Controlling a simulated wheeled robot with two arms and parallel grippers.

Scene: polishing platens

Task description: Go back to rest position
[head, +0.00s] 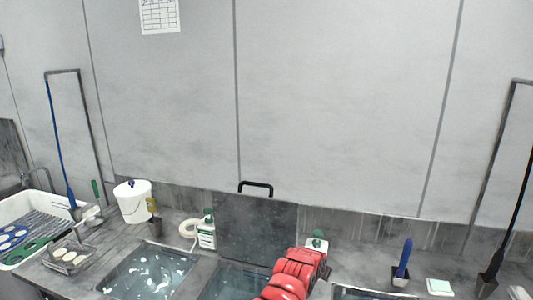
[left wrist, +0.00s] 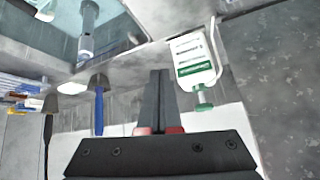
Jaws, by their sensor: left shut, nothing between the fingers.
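My left gripper (left wrist: 159,75) is shut and empty in the left wrist view, its two black fingers together. In the head view my red left arm reaches up from the bottom centre, and its fingertips are hard to make out. My right gripper is in neither view.
A basin with white bits (head: 148,272) lies at lower left, near a white bucket (head: 133,204) and another green-capped bottle (head: 207,232). A dark upright panel (head: 245,228) stands behind my arm. A blue-handled brush (head: 403,258) stands at right.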

